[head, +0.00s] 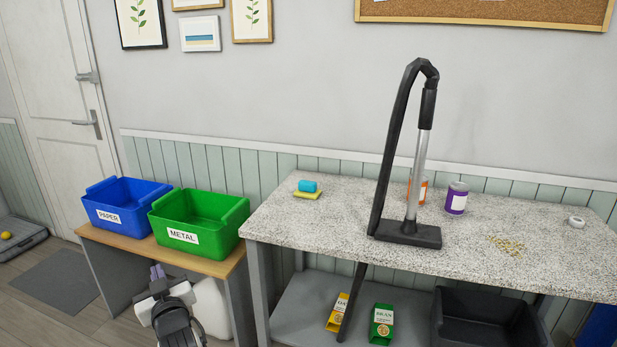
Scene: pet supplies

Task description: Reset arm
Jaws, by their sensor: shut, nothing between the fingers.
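My gripper (157,271) is in the head view at the lower left, in front of the wooden bench with the bins. Its fingers are together and empty, pointing up and away. My arm shows below it and runs out of the bottom of the picture. The gripper is apart from the green bin (200,222) and the blue bin (126,206), which stand above it in the picture.
A speckled counter (310,228) holds a vacuum head (408,234) with a tall tube and hose, a sponge (307,194), two cans, crumbs (507,245) and a white roll (576,222). Boxes and a black tray (485,318) sit below. A white container (211,308) stands beside my arm.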

